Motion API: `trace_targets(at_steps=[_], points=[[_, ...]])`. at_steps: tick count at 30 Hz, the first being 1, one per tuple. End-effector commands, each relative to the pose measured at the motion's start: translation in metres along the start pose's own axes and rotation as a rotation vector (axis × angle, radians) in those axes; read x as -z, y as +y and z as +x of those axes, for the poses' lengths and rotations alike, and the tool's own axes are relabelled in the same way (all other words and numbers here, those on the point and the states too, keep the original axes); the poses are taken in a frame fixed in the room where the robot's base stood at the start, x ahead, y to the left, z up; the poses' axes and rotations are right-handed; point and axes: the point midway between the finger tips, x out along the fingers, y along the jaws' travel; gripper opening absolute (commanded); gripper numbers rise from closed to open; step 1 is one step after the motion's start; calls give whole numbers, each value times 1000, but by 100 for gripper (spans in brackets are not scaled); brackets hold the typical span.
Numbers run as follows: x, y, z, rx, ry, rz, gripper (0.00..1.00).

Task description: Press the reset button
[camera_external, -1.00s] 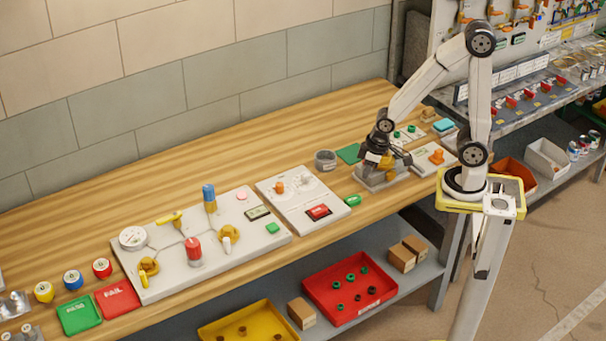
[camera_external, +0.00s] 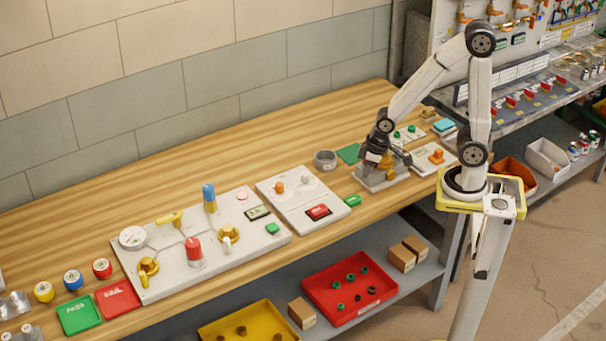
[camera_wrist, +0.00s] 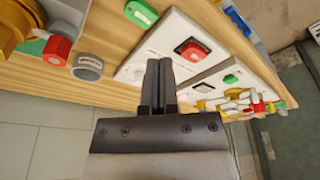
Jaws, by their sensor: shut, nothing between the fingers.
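No button label is legible, so I cannot tell which one is the reset button. A red button (camera_external: 319,212) sits in a dark frame on the middle white panel (camera_external: 300,221); the red button also shows in the wrist view (camera_wrist: 192,48). A green button (camera_external: 272,229) sits at the right end of the larger valve panel (camera_external: 180,282); a green button shows in the wrist view (camera_wrist: 230,80). My gripper (camera_external: 385,163) is over a grey block (camera_external: 380,181), right of both panels. In the wrist view my gripper (camera_wrist: 158,75) is shut and empty.
A green piece (camera_external: 352,201) lies between the middle panel and the block. A grey cup (camera_external: 325,160) stands behind. The valve panel carries a red cylinder (camera_external: 193,251), a blue-topped post (camera_external: 209,198) and yellow valves. Bare wood lies along the back.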

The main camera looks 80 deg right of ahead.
Motion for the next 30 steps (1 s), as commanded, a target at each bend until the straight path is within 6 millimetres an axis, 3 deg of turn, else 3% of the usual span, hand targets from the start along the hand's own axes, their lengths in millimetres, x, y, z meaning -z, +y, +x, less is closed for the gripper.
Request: trace_targets(at_steps=[5, 11, 20, 30], points=[[5, -1, 0, 0, 10, 6, 0], [27, -8, 4, 0, 56, 42, 0], [97, -39, 13, 45, 206, 162, 0], [176, -102, 25, 198, 373, 321, 0]])
